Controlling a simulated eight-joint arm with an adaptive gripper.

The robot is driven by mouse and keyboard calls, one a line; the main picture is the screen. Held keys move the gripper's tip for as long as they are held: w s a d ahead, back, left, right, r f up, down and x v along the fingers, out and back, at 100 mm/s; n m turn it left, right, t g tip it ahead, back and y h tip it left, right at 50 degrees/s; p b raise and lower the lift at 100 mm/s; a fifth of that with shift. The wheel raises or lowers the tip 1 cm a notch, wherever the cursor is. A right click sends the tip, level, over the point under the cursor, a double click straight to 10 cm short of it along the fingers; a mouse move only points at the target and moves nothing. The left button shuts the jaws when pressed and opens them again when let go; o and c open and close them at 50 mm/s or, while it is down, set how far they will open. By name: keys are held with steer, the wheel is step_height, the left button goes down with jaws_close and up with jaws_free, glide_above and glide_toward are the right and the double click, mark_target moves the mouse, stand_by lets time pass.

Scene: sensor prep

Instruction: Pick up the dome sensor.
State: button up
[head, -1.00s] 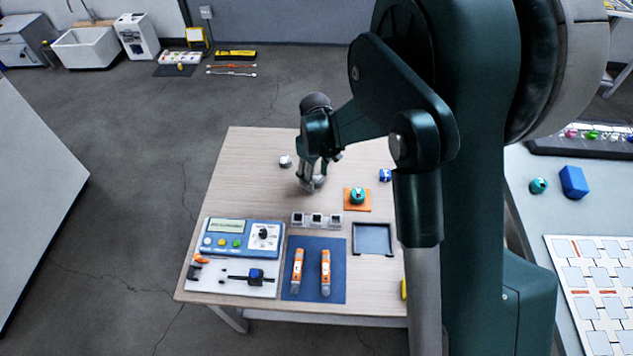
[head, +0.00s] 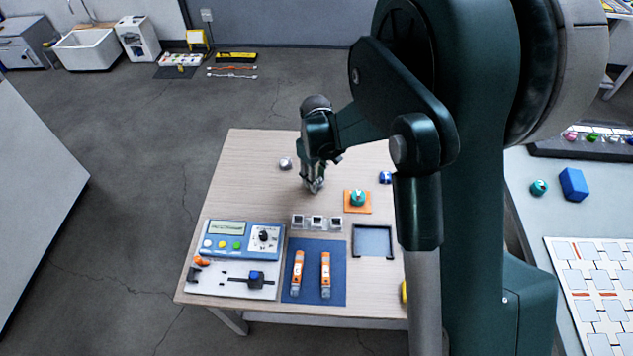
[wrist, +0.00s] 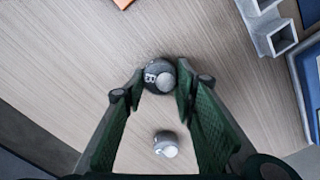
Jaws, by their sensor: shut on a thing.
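A dark grey round sensor with a pale cap and white marking (wrist: 158,77) sits between the fingertips of my gripper (wrist: 160,82) in the wrist view. I take it to be the dome sensor. The fingers press on it from both sides, just above or on the wood table; I cannot tell whether it touches the table. In the head view my gripper (head: 315,186) points down over the table's back part and mostly hides the sensor. A second small grey-white piece (wrist: 166,145) lies apart from it, also seen in the head view (head: 285,163).
A teal round piece (head: 358,198) on an orange mat and a blue piece (head: 385,177) stand to the right. A row of grey sockets (head: 316,222), a blue mat (head: 314,290), a dark tray (head: 373,240) and a blue instrument (head: 241,237) lie nearer the front.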

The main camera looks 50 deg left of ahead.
mark_target(320, 180)
steer(key=shift+r, duration=0.2)
steer(key=shift+r+p, duration=0.95)
steer(key=shift+r, duration=3.9)
steer(key=w+d+r+m+p, duration=0.1)
steer(key=w+d+m, duration=0.1)
steer(key=w+d, duration=1.6)
steer(key=w+d+r+m, duration=0.2)
steer(key=w+d, duration=1.4)
steer(key=d, duration=0.4)
steer(key=w+d+r+m+p, duration=0.1)
steer(key=w+d+m, duration=0.1)
steer(key=d, duration=2.2)
steer(key=w+d+r+m, duration=0.1)
steer(key=w+d, duration=0.2)
steer(key=d, duration=2.2)
steer(key=shift+w+m+p, duration=0.15)
steer(key=shift+m+p, duration=0.2)
steer(key=shift+m, duration=0.05)
